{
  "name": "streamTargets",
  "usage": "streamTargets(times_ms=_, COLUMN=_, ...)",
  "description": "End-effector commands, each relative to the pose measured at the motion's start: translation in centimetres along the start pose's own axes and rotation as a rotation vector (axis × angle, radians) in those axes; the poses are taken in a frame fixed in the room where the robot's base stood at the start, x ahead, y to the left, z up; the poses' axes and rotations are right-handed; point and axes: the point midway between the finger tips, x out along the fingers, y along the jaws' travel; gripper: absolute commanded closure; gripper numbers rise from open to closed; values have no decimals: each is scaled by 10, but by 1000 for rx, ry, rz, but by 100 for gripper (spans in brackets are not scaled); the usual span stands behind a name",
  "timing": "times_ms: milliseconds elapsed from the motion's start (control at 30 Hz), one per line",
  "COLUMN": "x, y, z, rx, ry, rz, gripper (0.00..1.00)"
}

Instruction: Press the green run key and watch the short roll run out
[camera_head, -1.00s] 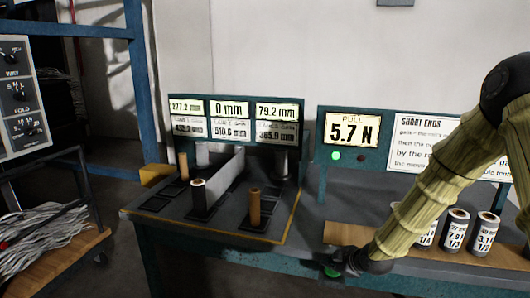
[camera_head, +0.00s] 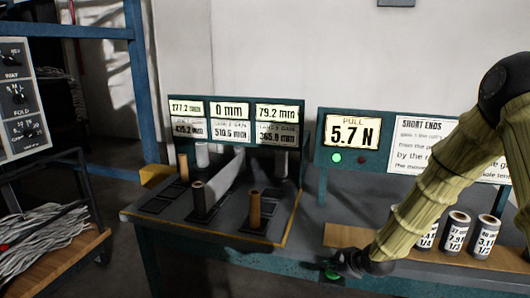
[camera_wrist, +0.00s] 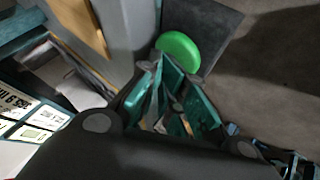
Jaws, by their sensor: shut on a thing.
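The green run key (camera_head: 332,275) is at the front edge of the bench in the head view, partly hidden by my gripper (camera_head: 343,266). In the wrist view the key (camera_wrist: 180,50) is a round green cap just beyond the fingertips of my gripper (camera_wrist: 165,75). Whether the fingertips touch it I cannot tell. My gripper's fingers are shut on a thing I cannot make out. On the bench at left stand a dark-sided roll (camera_head: 198,199) with a pale web running back from it and brown cores (camera_head: 254,212). Which is the short roll I cannot tell.
A panel (camera_head: 351,132) reads PULL 5.7 N, with a lit green lamp (camera_head: 336,157). Labelled rolls (camera_head: 457,232) stand on a wooden board at right, beside my arm. A cart of pale strands (camera_head: 45,240) is at left.

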Motion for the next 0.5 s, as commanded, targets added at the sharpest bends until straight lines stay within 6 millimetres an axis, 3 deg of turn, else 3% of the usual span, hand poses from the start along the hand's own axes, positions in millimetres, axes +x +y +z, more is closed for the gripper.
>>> streamTargets(times_ms=500, x=-30, y=24, z=-26, rx=-4, ry=6, rz=4, gripper=100)
